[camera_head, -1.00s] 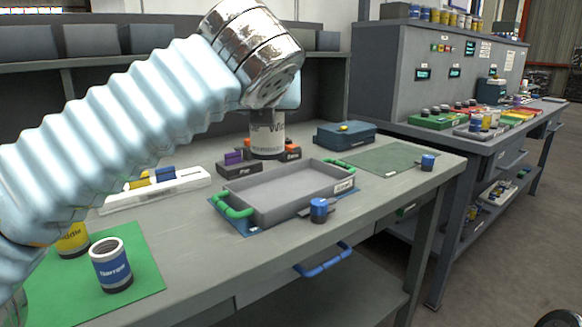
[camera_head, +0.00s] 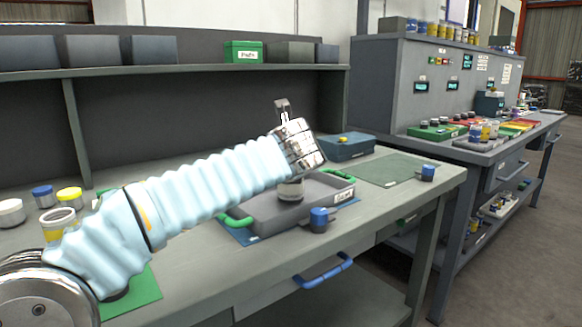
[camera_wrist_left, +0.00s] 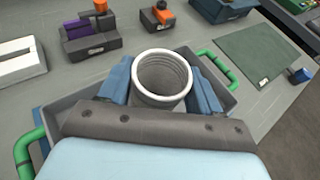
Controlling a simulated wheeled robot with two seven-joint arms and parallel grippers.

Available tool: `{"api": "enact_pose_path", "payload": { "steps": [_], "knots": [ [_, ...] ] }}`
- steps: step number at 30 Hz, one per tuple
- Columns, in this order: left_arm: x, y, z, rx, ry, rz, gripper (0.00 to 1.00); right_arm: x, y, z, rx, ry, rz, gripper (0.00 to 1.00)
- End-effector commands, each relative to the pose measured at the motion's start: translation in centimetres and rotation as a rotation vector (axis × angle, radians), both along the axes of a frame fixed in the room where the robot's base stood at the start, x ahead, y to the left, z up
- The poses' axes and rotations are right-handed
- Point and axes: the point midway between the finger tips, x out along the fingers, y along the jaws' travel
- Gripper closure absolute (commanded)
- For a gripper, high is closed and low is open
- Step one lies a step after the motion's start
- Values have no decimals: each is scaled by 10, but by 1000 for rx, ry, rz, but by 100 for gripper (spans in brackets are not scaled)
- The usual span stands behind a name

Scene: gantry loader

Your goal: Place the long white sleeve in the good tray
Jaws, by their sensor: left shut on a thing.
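The long white sleeve (camera_head: 291,190) is upright, over or in the grey tray with green handles (camera_head: 262,215); I cannot tell whether its base touches the tray floor. In the left wrist view, the sleeve (camera_wrist_left: 163,77) shows its open, ringed top between blue fingers. My left gripper (camera_wrist_left: 162,88) is shut on it. In the head view, my left wrist hides the fingers and the sleeve's top. The tray (camera_wrist_left: 72,105) shows around the gripper in the wrist view. My right gripper is not in view.
A blue-capped piece (camera_head: 319,219) stands at the tray's front edge. A blue-grey box (camera_head: 346,146) and a green mat (camera_head: 391,169) lie behind and to the right. Several jars, including a yellow-lidded one (camera_head: 69,195), stand at the left.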

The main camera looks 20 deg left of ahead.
Motion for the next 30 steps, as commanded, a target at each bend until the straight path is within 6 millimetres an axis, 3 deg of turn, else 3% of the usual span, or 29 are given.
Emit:
{"api": "enact_pose_path", "payload": {
  "steps": [11, 12, 17, 27, 30],
  "knots": [
    [0, 0, -3, -1, -2, -1, 91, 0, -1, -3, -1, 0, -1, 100],
    [0, 0, -5, -1, 0, 0, 35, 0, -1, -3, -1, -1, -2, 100],
    [0, 0, -4, -1, 0, 0, 11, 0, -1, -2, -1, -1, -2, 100],
    [0, 0, 2, -1, -1, 0, 11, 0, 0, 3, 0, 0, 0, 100],
    [-12, -4, 4, -1, -1, -1, 11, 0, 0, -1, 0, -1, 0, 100]
  ]
}}
